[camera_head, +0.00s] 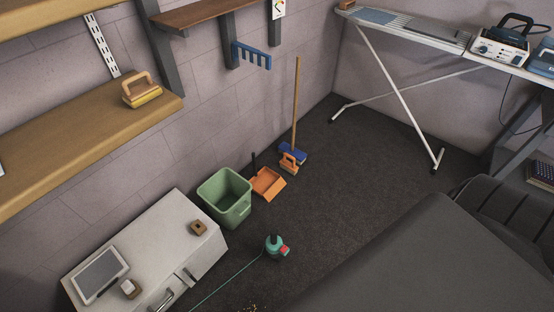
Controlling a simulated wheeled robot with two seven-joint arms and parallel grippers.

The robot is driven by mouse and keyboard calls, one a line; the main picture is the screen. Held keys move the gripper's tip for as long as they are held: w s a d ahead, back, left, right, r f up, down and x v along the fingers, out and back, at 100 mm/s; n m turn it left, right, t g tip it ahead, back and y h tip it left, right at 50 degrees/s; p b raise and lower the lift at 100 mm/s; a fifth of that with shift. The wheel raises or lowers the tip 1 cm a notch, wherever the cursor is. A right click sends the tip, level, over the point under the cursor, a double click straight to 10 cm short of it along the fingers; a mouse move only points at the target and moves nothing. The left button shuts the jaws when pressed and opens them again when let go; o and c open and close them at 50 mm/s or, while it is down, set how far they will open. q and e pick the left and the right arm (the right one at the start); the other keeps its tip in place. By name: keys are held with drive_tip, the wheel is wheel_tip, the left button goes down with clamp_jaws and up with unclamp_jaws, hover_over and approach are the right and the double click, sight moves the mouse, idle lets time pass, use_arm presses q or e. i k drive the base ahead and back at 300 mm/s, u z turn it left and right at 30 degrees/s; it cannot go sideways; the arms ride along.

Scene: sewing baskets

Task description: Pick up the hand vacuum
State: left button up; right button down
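A small teal device with a dark top and a red part (277,247) is on the dark floor, right of the white cabinet; it looks like the hand vacuum, though it is too small to be sure. A thin teal cord runs from it toward the lower left. Neither of my grippers is in view, and nothing is seen touching the device.
A green bin (226,200), an orange dustpan (267,183) and a broom (296,110) are by the wall. The white cabinet (180,240) is at lower left. A wooden shelf (70,140) juts out above. An ironing board (400,27) stands at the back right. Mid-floor is clear.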

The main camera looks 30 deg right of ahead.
sight(274, 242)
drive_tip(key=z, duration=0.55)
drive_tip(key=k, duration=0.65)
drive_tip(key=z, duration=0.35)
